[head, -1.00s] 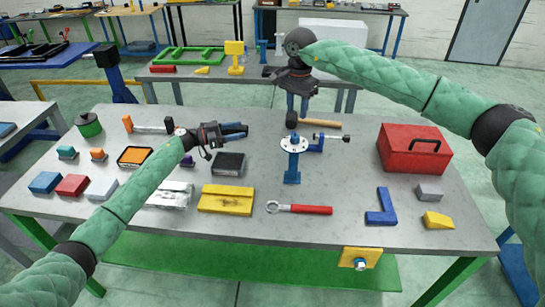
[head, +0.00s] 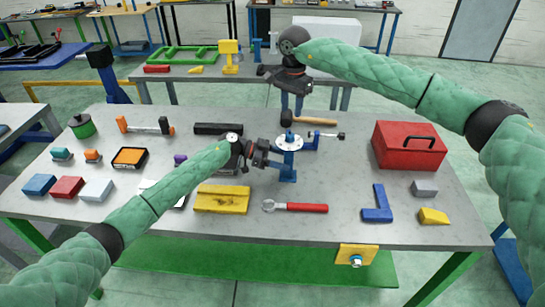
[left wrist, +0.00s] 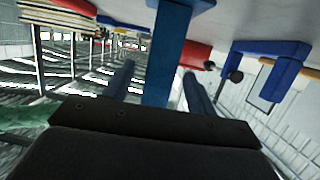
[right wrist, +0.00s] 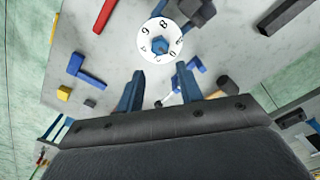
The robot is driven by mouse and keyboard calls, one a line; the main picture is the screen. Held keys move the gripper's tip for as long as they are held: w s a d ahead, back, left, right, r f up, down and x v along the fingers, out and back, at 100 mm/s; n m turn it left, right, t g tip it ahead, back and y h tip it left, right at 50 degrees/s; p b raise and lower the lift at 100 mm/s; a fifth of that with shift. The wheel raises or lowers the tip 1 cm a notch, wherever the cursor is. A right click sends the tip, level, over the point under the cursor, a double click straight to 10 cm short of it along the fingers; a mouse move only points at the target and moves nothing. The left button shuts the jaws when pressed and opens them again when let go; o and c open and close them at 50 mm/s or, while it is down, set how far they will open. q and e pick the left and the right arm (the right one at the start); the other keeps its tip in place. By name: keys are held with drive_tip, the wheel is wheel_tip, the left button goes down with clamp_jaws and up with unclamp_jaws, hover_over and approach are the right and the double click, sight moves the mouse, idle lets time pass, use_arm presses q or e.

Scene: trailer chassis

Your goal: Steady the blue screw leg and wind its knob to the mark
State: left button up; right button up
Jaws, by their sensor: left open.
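The blue screw leg (head: 287,166) stands upright on the grey table, with a white disc (head: 290,141) on top. In the right wrist view the disc (right wrist: 148,32) carries numerals around a blue hexagonal knob (right wrist: 159,47). My left gripper (head: 269,154) is open at the leg's left side. In the left wrist view the leg's blue post (left wrist: 166,55) stands between its two spread fingers, with gaps showing on both sides. My right gripper (head: 287,82) is open and empty, held above and behind the leg. Its fingers show apart in the right wrist view (right wrist: 173,95). I cannot make out the mark.
A blue bracket with a black-ended rod (head: 312,142) lies close right of the leg, a hammer (head: 316,121) behind it. A red-handled wrench (head: 300,208) and yellow tray (head: 222,204) lie in front. A red toolbox (head: 405,150) stands at right.

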use_arm(q)
drive_tip(key=shift+x, duration=1.25)
